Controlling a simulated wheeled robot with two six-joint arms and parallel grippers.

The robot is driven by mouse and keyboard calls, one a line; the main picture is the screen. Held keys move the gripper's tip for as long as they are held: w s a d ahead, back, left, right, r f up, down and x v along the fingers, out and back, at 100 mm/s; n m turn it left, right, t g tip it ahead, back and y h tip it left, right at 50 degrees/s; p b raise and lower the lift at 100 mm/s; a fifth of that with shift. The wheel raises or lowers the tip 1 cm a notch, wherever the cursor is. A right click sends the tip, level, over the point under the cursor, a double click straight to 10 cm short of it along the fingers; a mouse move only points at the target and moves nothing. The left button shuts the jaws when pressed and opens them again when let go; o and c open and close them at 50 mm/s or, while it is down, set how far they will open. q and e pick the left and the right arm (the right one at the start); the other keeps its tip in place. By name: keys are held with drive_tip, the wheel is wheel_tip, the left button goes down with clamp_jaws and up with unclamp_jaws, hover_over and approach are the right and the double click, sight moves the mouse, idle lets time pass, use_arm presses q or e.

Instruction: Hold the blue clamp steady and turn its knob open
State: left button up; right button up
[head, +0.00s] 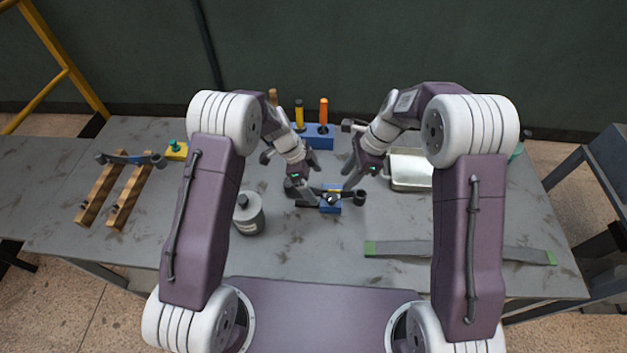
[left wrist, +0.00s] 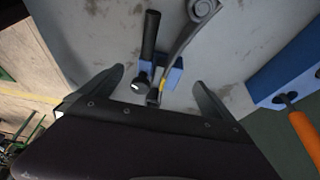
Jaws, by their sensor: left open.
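The blue clamp (head: 331,208) stands on the grey table with a small knob and a black handle (head: 309,203) pointing left. A dark spring bar with a rolled end (head: 360,198) appears to run through it. In the left wrist view, the clamp's blue body (left wrist: 173,77), knob (left wrist: 139,84) and black handle (left wrist: 150,38) show around the space between my fingertips. My left gripper (head: 303,193) is open at the clamp's left; contact cannot be told. My right gripper (head: 367,181) looks open, just above and right of the clamp, and holds nothing visible.
A grey canister (head: 249,215) stands left of the clamp. A blue tool rack (head: 318,143) is behind, and a pale tray (head: 411,171) is at right. Wooden blocks (head: 129,196) lie at far left. A flat grey strip (head: 410,249) lies in front right.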

sight(332, 196)
use_arm(q)
drive_tip(key=x, duration=0.9)
drive_tip(key=shift+w, duration=0.1)
drive_tip(key=c, duration=1.6)
use_arm(e)
drive_tip(key=shift+w, duration=0.1)
use_arm(q)
drive_tip(key=c, duration=0.4)
use_arm(e)
drive_tip(key=shift+o, duration=1.2)
drive_tip(key=shift+d, duration=0.1)
use_arm(q)
drive_tip(key=shift+o, duration=0.2)
use_arm(e)
drive_tip(key=shift+o, duration=0.8)
drive_tip(key=shift+v, duration=1.05)
drive_tip(key=x, duration=1.2)
drive_tip(key=c, duration=1.2)
drive_tip(key=shift+n, duration=0.4)
